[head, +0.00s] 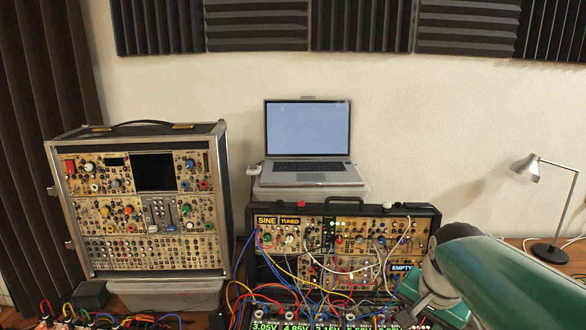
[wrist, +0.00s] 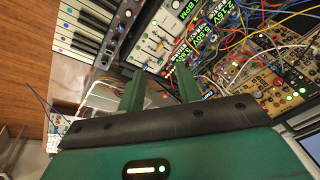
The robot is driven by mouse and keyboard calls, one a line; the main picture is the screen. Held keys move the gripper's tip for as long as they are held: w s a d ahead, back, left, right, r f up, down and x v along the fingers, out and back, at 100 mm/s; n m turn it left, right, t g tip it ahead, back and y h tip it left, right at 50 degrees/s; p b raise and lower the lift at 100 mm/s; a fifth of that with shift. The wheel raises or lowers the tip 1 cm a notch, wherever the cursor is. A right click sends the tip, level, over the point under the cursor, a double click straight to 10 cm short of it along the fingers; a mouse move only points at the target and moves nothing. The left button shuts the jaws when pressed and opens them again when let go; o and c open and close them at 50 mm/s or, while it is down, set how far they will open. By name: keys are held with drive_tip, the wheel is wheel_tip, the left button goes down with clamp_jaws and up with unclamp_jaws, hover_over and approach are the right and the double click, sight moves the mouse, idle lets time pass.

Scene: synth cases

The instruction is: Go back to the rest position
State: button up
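My gripper (wrist: 161,80) shows in the wrist view as two green fingers standing apart, with nothing held between them. Its fingers point toward a panel of knobs and lit voltage displays (wrist: 205,38) with patch cables around it. In the head view my green arm reaches in from the lower right, in front of the right end of the black synth case (head: 428,222). The gripper's fingertips cannot be made out in the head view. The synth case carries labels reading SINE, TUNED and EMPTY.
A tall synth case (head: 218,170) stands at the left. A laptop (head: 308,128) sits on a clear box behind the black case. A desk lamp (head: 525,168) stands at the right. Cables (head: 240,270) cross the front. A keyboard (wrist: 88,28) shows in the wrist view.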

drive_tip(key=s+a+n+t, duration=0.2)
drive_tip(key=s+a+n, duration=0.5)
drive_tip(key=s, duration=0.4)
drive_tip(key=shift+a+r+n+t, duration=0.2)
drive_tip(key=shift+a+n+t, duration=0.15)
drive_tip(key=shift+n, duration=0.45)
drive_tip(key=shift+s+d, duration=0.1)
